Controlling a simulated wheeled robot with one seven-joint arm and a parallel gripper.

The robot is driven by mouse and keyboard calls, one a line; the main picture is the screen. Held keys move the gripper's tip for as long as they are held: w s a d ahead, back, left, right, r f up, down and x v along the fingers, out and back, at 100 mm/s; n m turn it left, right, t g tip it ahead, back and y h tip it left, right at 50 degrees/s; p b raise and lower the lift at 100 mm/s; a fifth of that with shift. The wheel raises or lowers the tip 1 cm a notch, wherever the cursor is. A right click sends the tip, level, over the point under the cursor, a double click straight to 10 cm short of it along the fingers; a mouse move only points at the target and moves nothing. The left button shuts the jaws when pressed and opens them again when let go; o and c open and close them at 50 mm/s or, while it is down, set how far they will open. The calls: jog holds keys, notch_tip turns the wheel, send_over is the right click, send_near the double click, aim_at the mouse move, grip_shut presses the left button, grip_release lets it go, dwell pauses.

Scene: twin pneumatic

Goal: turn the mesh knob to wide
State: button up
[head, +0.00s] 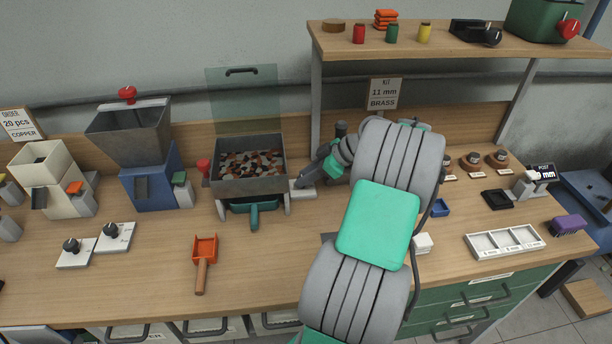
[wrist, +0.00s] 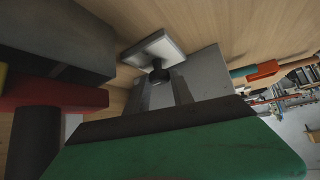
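A white plate (head: 303,194) lies on the bench just right of the metal box of copper-coloured pieces. It also shows in the wrist view (wrist: 146,47), with a dark round knob (wrist: 158,73) on it, which I take for the mesh knob. My gripper (head: 304,183) points down and left at this plate and hides the knob in the head view. In the wrist view the grey gripper parts (wrist: 160,88) reach right up to the knob. Whether they touch or grip it, and the knob's setting, I cannot tell.
The metal box (head: 249,180) stands close left of my gripper, with a teal handle (head: 254,216) below it. Two other dark knobs on white plates (head: 112,231) (head: 70,246) sit at the left. An orange scoop (head: 204,250) lies in front. A shelf (head: 450,57) overhangs the back right.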

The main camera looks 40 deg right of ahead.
grip_shut()
jog(key=shift+f+m+h+b, duration=0.1)
jog(key=shift+m+h+b, duration=0.2)
jog(key=shift+b, duration=0.2)
jog(key=shift+a+f+m+t+h+b, duration=0.1)
jog(key=shift+m+t+h+b, duration=0.2)
jog(key=shift+m+b, duration=0.35)
jog(key=m+h+b, duration=0.1)
jog(key=m+b, duration=0.1)
jog(key=shift+s+a+t+h+b, duration=0.1)
jog(key=shift+a+t+h+b, duration=0.05)
jog(key=shift+t+h+b, duration=0.2)
jog(key=m+h+b, duration=0.3)
jog(key=m+h, duration=0.1)
jog(key=shift+a+m+b, duration=0.2)
jog(key=shift+m+b, duration=0.15)
jog(key=shift+b, duration=0.05)
jog(key=shift+r, duration=0.25)
jog(key=shift+o, duration=2.2)
grip_release()
